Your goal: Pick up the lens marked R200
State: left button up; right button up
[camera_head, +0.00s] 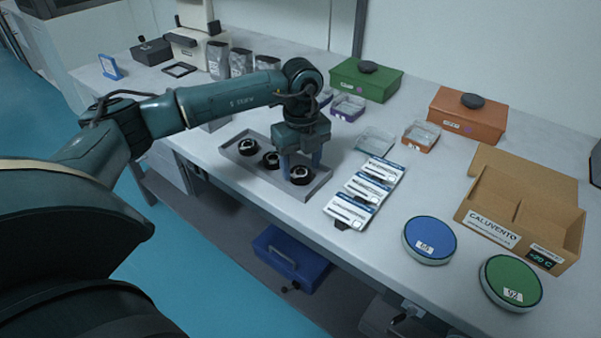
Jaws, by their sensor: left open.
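Three black ring-shaped pieces with pale centres, which look like mounted lenses, sit in a shallow grey tray (283,192). They are the left lens (247,147), the middle lens (270,160) and the right lens (300,176). No R200 marking can be read on any of them at this size. My left gripper (300,166) points down at the tray's right end, with its two fingers apart. The fingers are over or beside the right lens; whether they touch it I cannot tell. My right gripper does not show.
White labelled packs (364,192) lie right of the tray. A blue disc (430,238), a green disc (511,281) and a cardboard box (522,215) stand further right. Green (366,80) and orange (467,113) boxes line the wall. A blue case (290,258) is below the table.

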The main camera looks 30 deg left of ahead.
pick_arm(q)
jog(key=shift+f, duration=0.75)
jog(key=shift+c, duration=0.3)
jog(key=c, duration=0.7)
jog(key=shift+r, duration=0.1)
